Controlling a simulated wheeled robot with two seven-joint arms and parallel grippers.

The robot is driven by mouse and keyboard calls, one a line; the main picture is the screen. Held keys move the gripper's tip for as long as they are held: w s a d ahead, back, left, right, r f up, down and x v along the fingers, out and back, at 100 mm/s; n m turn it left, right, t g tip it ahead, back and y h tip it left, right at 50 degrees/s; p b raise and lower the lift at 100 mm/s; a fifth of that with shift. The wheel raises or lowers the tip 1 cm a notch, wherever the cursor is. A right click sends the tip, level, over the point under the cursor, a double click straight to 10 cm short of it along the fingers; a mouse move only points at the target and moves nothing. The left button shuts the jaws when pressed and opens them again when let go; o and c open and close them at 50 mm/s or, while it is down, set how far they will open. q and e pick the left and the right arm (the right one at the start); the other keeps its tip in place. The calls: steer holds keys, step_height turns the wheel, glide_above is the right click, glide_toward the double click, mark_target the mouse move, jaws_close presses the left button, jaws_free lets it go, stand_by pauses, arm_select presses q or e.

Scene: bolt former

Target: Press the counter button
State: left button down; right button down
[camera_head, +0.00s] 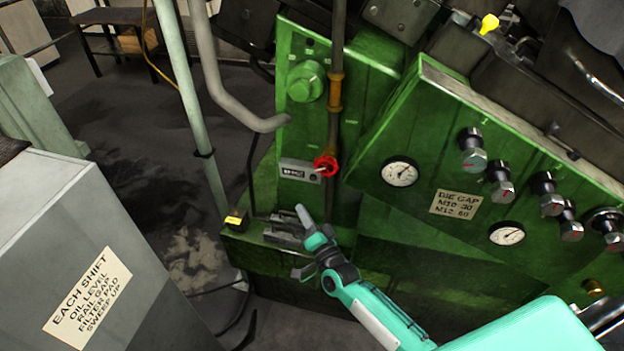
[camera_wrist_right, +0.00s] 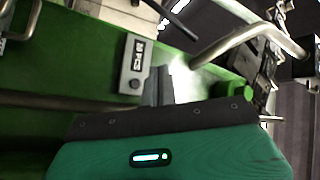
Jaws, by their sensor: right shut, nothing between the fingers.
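The counter (camera_head: 295,170) is a small grey box with a dark digit window on the green machine front, left of a red handwheel (camera_head: 326,165). In the right wrist view the counter (camera_wrist_right: 138,60) shows its digits and a dark round button (camera_wrist_right: 135,85) at its lower end. My right gripper (camera_head: 301,212) is shut and empty, below the counter in the head view. In the wrist view its fingertips (camera_wrist_right: 159,72) appear just beside the counter's right edge; I cannot tell the depth gap. My left gripper is not in view.
A vertical pipe (camera_head: 335,110) runs beside the handwheel. A green panel on the right carries a gauge (camera_head: 399,172) and several knobs. A grey bent pipe (camera_head: 215,80) hangs at left. A grey cabinet (camera_head: 60,210) stands left, with open floor between it and the machine.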

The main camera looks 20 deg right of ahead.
mark_target(313, 178)
steer(key=w+d+b, duration=0.3)
steer(key=w+d, duration=0.2)
steer(key=w, duration=0.2)
steer(key=shift+w+b, duration=0.15)
steer(key=shift+b, duration=0.2)
stand_by(1.9)
steer(key=shift+w+d, duration=0.2)
steer(key=shift+w, duration=0.15)
steer(key=shift+w+d+b, duration=0.2)
steer(key=shift+w+b, duration=0.15)
steer(key=shift+b, duration=0.2)
stand_by(0.4)
steer(key=shift+s, duration=0.1)
stand_by(0.3)
steer(key=shift+s+a+p, duration=0.45)
steer(key=shift+s+a, duration=0.05)
steer(key=shift+s, duration=0.15)
